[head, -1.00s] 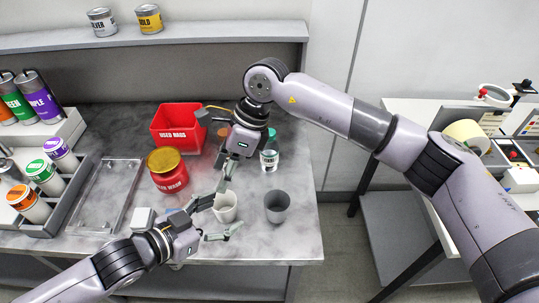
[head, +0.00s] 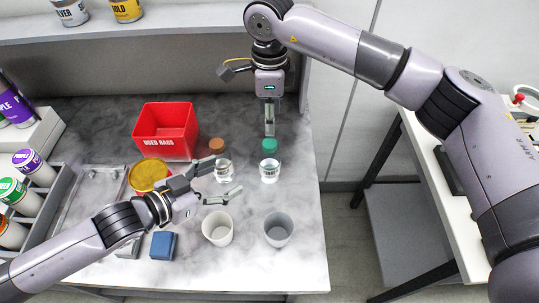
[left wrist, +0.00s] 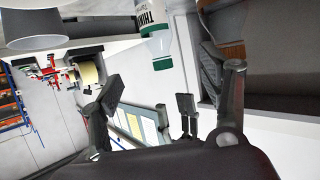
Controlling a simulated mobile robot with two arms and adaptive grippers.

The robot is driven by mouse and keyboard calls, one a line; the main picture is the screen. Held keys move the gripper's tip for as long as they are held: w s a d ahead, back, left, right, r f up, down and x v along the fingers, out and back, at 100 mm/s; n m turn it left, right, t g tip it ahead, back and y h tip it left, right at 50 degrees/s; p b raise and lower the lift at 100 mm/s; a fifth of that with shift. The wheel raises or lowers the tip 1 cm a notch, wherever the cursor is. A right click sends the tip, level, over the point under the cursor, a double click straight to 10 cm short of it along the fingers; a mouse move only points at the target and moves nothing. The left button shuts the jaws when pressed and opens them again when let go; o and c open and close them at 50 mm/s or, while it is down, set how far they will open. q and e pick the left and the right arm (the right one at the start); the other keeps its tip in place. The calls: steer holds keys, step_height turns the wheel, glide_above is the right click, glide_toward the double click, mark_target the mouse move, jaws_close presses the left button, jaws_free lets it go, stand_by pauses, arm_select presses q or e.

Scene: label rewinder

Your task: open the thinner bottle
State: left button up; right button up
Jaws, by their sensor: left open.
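Two cups, one white (head: 217,229) and one grey (head: 278,229), stand near the front edge. A red used-rags bin (head: 165,130) and a yellow-lidded red can (head: 149,177), partly hidden, are at left. A blue block (head: 163,245) lies front left. The front right corner is clear.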

mark_target(263, 161)
arm_select(q)
steer(key=x, duration=1.4)
steer(key=shift+d, duration=0.5)
steer(key=shift+x, duration=0.95)
steer(key=shift+a, duration=0.1)
steer(key=shift+c, duration=0.6)
jaws_close()
